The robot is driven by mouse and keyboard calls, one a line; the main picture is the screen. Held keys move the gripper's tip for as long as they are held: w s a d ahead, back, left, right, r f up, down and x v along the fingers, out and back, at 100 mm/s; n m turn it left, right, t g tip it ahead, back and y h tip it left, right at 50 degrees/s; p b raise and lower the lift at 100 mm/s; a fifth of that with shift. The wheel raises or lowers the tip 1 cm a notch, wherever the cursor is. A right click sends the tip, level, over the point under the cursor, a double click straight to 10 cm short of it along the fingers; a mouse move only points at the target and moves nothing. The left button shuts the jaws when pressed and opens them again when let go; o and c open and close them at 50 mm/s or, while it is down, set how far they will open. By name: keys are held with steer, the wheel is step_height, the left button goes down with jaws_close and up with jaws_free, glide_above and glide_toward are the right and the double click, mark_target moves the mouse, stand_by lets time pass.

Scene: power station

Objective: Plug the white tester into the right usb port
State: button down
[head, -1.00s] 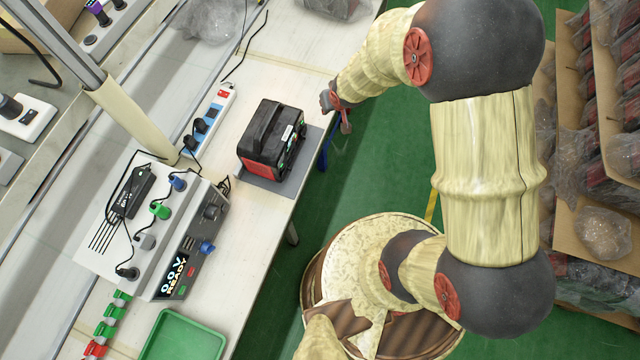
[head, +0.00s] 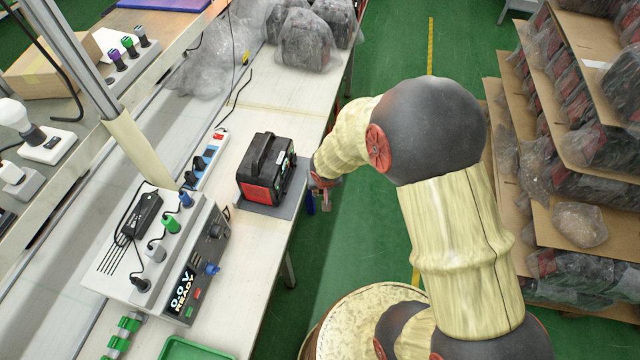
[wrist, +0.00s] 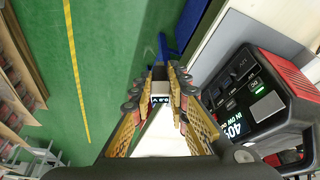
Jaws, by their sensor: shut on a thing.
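The black and red power station (head: 262,172) stands on a grey mat at the table's right edge. In the wrist view its front panel (wrist: 250,90) shows at the right, with a lit display and several dark ports. Which of these is the right USB port is too small to tell. The white tester (wrist: 160,99), with a small lit screen, sits between the fingers of my gripper (wrist: 163,84). My gripper is shut on it, apart from the panel. In the head view my gripper (head: 324,186) is right of the station, and the tester cannot be made out.
A grey test unit (head: 165,250) with coloured plugs and a power strip (head: 207,160) stand left of the station. A green tray (head: 195,350) is at the bottom. Wrapped goods (head: 305,35) lie at the table's back. Shelving (head: 570,150) stands right, across open green floor.

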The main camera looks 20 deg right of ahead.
steer(key=s+f+m+g+y+b, duration=0.45)
steer(key=s+f+m, duration=0.3)
steer(key=m, duration=0.35)
steer(key=w+a+r+m+t+y+b, duration=0.1)
steer(key=w+m+t+y, duration=0.1)
steer(key=w, duration=0.3)
steer(key=w+a+r+m+t+y+b, duration=0.1)
steer(key=w+m+t+y, duration=0.1)
steer(key=w+m, duration=0.3)
steer(key=w+a+r+m+t+y+b, duration=0.1)
steer(key=w+m+t+y+b, duration=0.1)
steer(key=w+m+t, duration=0.1)
steer(key=shift+w+a+r+m+t, duration=0.1)
steer(key=shift+w+m+t, duration=0.35)
steer(key=shift+w, duration=0.8)
steer(key=shift+r, duration=0.1)
steer(key=shift+w+a, duration=0.1)
steer(key=shift+a, duration=0.1)
